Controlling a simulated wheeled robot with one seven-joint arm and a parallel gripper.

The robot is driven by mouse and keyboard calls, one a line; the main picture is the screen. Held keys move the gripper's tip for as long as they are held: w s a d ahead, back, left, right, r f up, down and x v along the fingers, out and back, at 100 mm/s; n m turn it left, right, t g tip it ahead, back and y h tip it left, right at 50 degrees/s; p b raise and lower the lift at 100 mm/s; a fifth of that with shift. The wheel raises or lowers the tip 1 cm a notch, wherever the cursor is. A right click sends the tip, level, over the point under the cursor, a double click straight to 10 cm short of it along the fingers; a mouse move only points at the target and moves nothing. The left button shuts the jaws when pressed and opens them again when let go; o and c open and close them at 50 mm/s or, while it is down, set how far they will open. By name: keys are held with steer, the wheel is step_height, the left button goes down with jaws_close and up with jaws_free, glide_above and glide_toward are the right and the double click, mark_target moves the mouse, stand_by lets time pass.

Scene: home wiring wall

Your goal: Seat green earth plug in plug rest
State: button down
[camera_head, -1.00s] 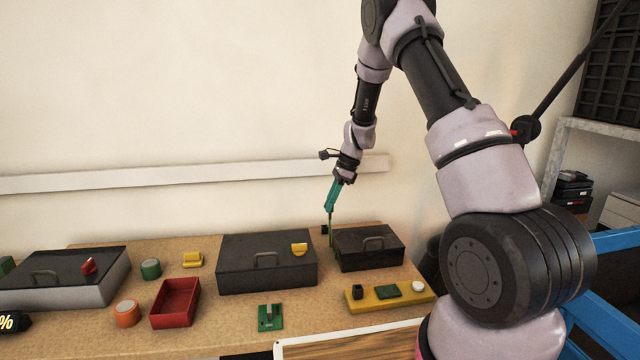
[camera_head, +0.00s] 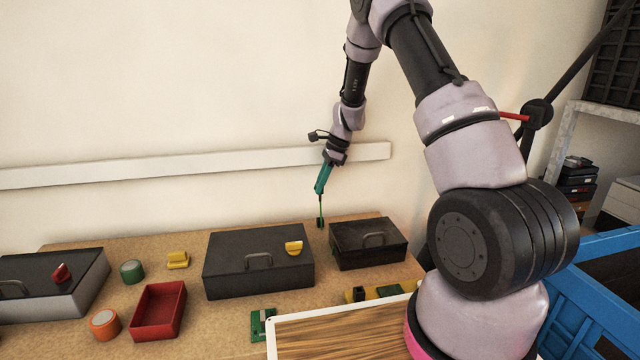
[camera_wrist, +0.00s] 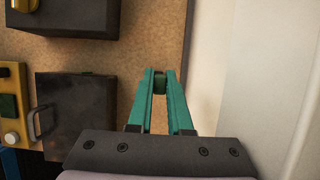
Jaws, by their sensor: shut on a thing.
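My gripper (camera_head: 320,212) points down over the back of the wooden bench, near the gap between two black boxes. It is shut on a small dark green piece, the green earth plug (camera_head: 320,223). In the wrist view my teal fingers (camera_wrist: 160,83) close on the plug (camera_wrist: 160,84) at their tips. From these views I cannot tell whether the plug touches the bench. A green base with an upright bracket, possibly the plug rest (camera_head: 259,325), stands near the front of the bench, partly hidden by a wood panel.
A large black box (camera_head: 225,275) and a smaller one (camera_head: 345,252) flank the gripper. A red tray (camera_head: 158,312) and tape rolls lie left. The yellow strip (camera_head: 395,290) is partly covered by the white-edged wood panel (camera_head: 345,340). The wall (camera_head: 200,100) is close behind.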

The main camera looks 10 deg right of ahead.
mark_target(320, 199)
steer(key=shift+f, duration=2.6)
steer(key=shift+f, duration=1.7)
steer(key=c, duration=0.8)
jaws_free()
steer(key=shift+o, duration=0.2)
steer(key=v, duration=1)
steer(key=shift+d+r, duration=0.2)
steer(key=shift+r, duration=0.15)
